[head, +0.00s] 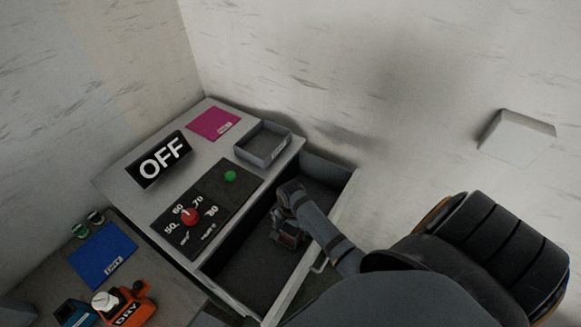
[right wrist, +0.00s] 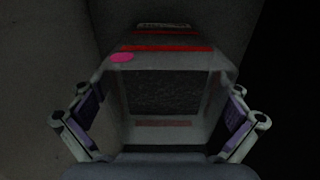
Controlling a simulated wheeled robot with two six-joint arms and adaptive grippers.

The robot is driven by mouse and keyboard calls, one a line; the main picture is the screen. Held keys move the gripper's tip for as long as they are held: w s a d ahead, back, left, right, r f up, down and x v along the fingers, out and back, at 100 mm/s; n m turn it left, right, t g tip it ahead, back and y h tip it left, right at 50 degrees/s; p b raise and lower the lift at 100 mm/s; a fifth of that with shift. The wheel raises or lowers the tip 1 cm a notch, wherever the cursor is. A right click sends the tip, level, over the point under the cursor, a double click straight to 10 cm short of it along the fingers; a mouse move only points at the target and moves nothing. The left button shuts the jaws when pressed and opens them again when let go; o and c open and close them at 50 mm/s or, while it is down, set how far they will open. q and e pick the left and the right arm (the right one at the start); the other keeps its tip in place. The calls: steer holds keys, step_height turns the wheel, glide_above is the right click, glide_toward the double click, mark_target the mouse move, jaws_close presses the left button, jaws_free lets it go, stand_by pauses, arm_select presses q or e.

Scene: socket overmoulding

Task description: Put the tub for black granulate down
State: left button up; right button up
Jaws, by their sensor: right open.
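The tub (right wrist: 165,60) fills the middle of the right wrist view. It is pale grey with red bands and a pink spot, and its inside looks dark; whether that is granulate I cannot tell. My right gripper (head: 286,238) is down inside the open drawer in the head view. In the right wrist view my right gripper (right wrist: 160,108) is open, one finger on each side of the tub, with visible gaps. In the head view I cannot make out the tub under the gripper. My left gripper is not in view.
The open drawer (head: 245,273) belongs to a grey cabinet. On top are a grey tray (head: 247,152), a pink mat (head: 208,124), an OFF sign (head: 164,160) and a dial panel (head: 168,222). A lower surface holds a blue mat (head: 104,256) and an orange DRY item (head: 128,306).

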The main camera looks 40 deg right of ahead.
steer(key=shift+w+d, duration=0.1)
steer(key=shift+w+d+f, duration=0.1)
steer(key=shift+w, duration=0.05)
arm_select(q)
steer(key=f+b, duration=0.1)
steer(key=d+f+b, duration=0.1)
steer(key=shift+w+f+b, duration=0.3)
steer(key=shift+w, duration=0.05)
arm_select(e)
step_height(320, 180, up, 12)
